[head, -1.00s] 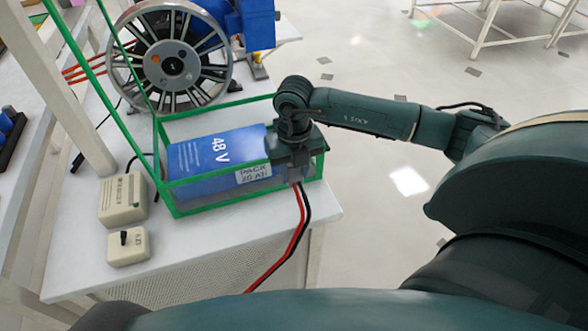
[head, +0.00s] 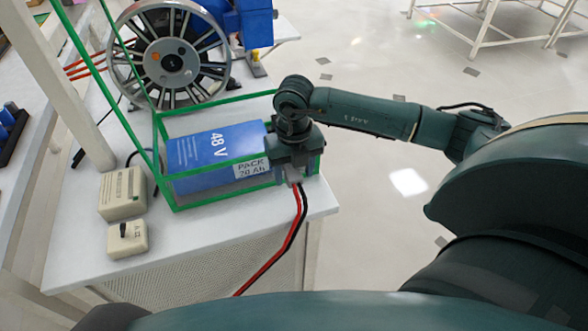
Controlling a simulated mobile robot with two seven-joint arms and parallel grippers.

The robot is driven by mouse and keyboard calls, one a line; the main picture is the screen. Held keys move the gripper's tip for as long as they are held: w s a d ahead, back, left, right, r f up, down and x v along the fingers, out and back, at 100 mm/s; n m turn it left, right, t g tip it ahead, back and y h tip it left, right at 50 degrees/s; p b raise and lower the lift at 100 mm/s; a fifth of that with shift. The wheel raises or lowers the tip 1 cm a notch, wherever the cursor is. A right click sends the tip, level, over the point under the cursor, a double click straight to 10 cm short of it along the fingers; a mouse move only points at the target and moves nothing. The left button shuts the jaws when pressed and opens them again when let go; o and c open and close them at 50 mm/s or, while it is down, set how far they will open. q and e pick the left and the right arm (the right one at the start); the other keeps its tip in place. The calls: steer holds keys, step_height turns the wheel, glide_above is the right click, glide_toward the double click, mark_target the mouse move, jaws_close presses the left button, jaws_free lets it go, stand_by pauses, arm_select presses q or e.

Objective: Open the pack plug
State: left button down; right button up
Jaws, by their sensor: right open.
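The blue 48 V pack (head: 205,158) lies inside a green frame on the white table, with a "PACK 20 Ah" label on its near right side. The pack plug (head: 294,176) is a small greyish block at the pack's right end, with a red and a black cable hanging from it. My right gripper (head: 294,164) is open, just over the plug and pointing down; its fingers hide most of the plug, and I cannot tell whether they touch it. My left gripper is not in view.
A beige box (head: 122,193) and a small switch box (head: 127,239) with a black lever stand left of the frame. A spoked wheel (head: 170,62) stands behind. Green frame bars (head: 225,198) surround the pack.

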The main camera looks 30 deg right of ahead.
mark_target(294, 174)
steer(key=shift+r, duration=0.1)
step_height(294, 174, up, 13)
stand_by(0.4)
stand_by(0.3)
